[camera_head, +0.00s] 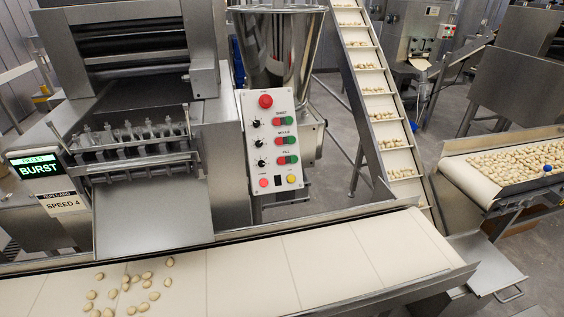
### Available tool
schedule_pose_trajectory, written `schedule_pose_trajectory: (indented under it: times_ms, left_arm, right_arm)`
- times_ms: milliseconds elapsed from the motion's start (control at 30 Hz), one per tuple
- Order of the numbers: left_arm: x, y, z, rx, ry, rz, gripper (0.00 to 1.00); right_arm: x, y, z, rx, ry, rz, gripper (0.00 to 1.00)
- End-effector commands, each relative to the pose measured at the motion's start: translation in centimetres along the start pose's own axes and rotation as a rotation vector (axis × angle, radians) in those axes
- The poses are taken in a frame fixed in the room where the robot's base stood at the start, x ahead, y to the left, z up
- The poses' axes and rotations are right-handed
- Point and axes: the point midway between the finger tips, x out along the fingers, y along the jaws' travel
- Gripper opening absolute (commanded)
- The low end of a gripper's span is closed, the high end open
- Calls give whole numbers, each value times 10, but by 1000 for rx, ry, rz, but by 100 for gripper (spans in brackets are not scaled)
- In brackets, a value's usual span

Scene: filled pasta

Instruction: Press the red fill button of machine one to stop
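A white control panel (272,142) stands in the middle, on the right side of the near pasta machine (150,130). It has a round red button (265,101) at the top and three rows below, each with a black knob and a red and green button pair. The lowest row, labelled FILL, has its red button (281,161) to the left of its green button (291,159). A small red button, a black square and a yellow button sit along the panel's bottom. Neither of my grippers is in view, and nothing covers the panel.
A green-lit display (33,168) at left reads BURST; a card (62,203) below it reads SPEED 4. A pale conveyor belt (330,265) crosses the front, with several pasta pieces (125,285) at left. An inclined conveyor (375,90) carrying pasta rises behind the panel. A metal hopper (280,50) stands there too.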

Motion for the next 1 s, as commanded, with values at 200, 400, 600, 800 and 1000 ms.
schedule_pose_trajectory:
  times_ms: [200, 400, 600, 800, 1000]
  left_arm:
    - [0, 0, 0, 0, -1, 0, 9]
    - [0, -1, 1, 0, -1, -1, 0]
    - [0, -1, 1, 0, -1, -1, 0]
    - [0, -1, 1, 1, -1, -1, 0]
    - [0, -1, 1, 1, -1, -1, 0]
  right_arm:
    - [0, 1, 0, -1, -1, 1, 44]
    - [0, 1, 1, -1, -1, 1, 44]
    - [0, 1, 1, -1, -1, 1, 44]
    - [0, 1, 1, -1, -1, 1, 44]
    - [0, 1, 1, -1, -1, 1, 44]
